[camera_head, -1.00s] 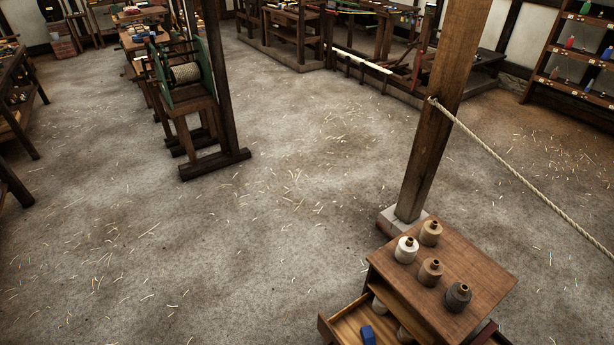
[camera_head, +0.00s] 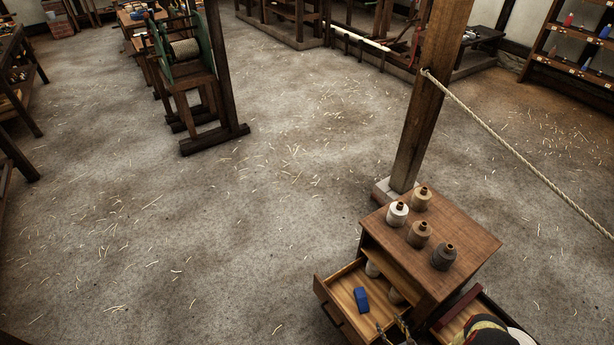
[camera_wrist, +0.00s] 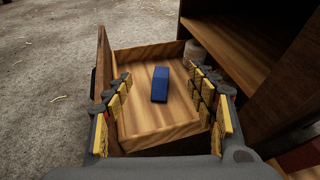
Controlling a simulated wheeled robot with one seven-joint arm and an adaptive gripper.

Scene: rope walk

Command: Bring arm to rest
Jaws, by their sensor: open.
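My gripper (camera_wrist: 163,100) is open in the wrist view, its two yellow-padded fingers spread apart with nothing between them. It faces an open wooden drawer (camera_wrist: 150,137), and a blue block (camera_wrist: 160,84) lies inside on the drawer floor, beyond the fingertips. In the head view, part of my gripper (camera_head: 392,330) shows at the bottom edge, by the front of the same drawer (camera_head: 335,312). The blue block (camera_head: 361,299) shows there too. How high my fingers are above the drawer floor is hard to tell.
The drawer belongs to a small wooden cabinet (camera_head: 470,236) with several thread cones on top. A second open compartment (camera_head: 462,322) is at its right. A post (camera_head: 425,120) with a rope (camera_head: 510,145) tied to it stands behind.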

